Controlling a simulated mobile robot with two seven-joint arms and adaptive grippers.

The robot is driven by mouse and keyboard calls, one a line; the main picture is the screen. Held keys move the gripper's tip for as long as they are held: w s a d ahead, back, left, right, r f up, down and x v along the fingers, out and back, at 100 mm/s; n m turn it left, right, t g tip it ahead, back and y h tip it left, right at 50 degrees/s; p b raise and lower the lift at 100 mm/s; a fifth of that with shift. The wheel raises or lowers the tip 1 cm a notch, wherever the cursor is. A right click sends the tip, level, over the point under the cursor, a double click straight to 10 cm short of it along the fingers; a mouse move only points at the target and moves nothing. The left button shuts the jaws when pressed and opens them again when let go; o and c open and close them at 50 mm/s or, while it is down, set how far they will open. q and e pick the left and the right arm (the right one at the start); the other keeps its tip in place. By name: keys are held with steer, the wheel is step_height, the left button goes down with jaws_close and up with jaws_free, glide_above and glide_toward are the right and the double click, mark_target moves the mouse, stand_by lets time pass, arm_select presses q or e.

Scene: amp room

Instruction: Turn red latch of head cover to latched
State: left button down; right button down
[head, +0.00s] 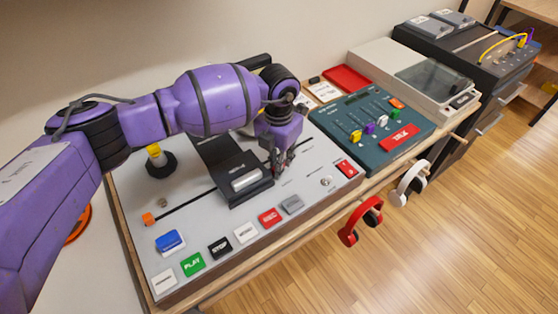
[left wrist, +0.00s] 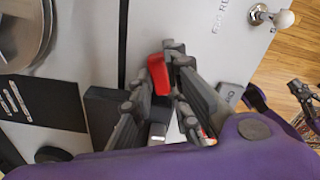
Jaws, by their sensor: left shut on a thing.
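The black head cover (head: 244,178) with a pale window sits on the grey panel of the tape machine (head: 190,215). My left gripper (head: 280,162) points down at the cover's right end and hides the latch from the head view. In the left wrist view the red latch (left wrist: 158,75) stands between the fingertips of my left gripper (left wrist: 160,84), which are shut on it. The black cover block (left wrist: 103,110) lies just left of the fingers. What looks like my right gripper (left wrist: 303,93) shows at the right edge of the left wrist view, too small to read.
Coloured buttons, including green (head: 193,264) and red (head: 269,217), line the panel's front. A teal mixer (head: 372,125) stands to the right, and a turntable (head: 425,75) beyond it. Red headphones (head: 361,220) and white headphones (head: 408,184) hang at the table's front edge.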

stand_by(0.3)
arm_select(q)
steer(key=c, duration=1.7)
jaws_free()
step_height(320, 180, up, 12)
steer(key=shift+r, duration=0.1)
